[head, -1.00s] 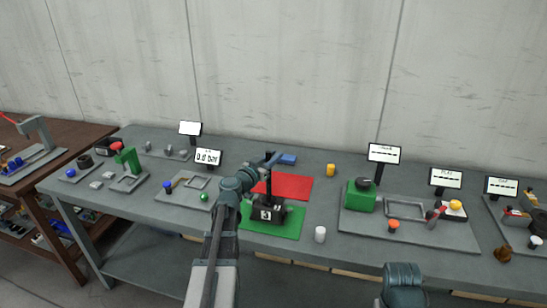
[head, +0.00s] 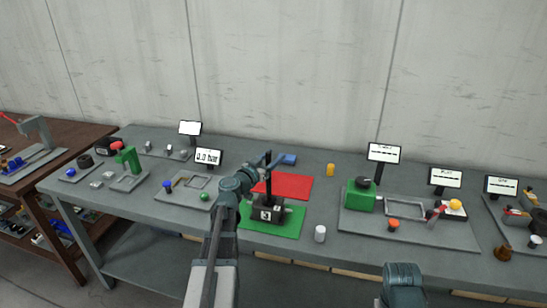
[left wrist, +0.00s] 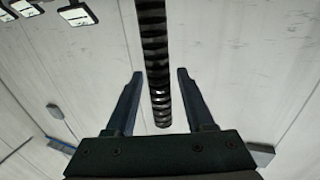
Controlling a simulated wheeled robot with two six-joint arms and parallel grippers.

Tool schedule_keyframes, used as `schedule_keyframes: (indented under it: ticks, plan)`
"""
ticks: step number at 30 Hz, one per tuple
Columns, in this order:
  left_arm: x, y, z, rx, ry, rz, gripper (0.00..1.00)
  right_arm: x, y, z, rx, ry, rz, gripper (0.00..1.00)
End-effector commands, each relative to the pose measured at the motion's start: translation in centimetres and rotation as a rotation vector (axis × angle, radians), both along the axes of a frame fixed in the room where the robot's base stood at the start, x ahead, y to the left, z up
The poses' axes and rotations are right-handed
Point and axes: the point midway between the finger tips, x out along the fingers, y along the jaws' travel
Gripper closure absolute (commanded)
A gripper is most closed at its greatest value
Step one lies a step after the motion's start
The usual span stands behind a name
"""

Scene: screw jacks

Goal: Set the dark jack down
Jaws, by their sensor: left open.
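The dark jack (head: 265,215) stands upright on the green mat (head: 290,226), with a white numbered label on its front. Its dark threaded screw (head: 268,162) rises from the body, and it also shows in the left wrist view (left wrist: 154,45). My left gripper (head: 274,161) is at the upper part of the screw. In the left wrist view its two fingers (left wrist: 160,76) are spread, one on each side of the screw, with gaps showing. My left forearm covers the mat's left part. My right gripper is out of view; only a right arm link shows at the bottom.
A red mat (head: 297,186) lies behind the green one. A white cylinder (head: 320,233) stands just right of the green mat, and a yellow one (head: 331,170) farther back. A green fixture (head: 360,196) is on the right, a green press (head: 129,159) on the left.

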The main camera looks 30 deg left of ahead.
Motion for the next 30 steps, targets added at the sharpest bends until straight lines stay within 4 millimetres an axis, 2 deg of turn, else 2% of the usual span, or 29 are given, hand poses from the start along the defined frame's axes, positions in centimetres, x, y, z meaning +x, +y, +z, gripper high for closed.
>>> schedule_keyframes:
  ticks: [9,15,21,30]
  plan:
    - [-6.5,0.3,0.0,0.0,0.0,0.004,0.46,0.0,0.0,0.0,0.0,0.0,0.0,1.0]
    - [-9.8,0.6,0.0,0.0,0.0,0.002,0.46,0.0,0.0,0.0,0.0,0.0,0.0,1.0]
    - [-11.4,0.8,0.0,0.0,0.0,0.0,0.46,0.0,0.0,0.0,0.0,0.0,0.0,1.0]
    - [-11.6,0.9,0.0,0.0,0.0,0.0,0.46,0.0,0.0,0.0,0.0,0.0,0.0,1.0]
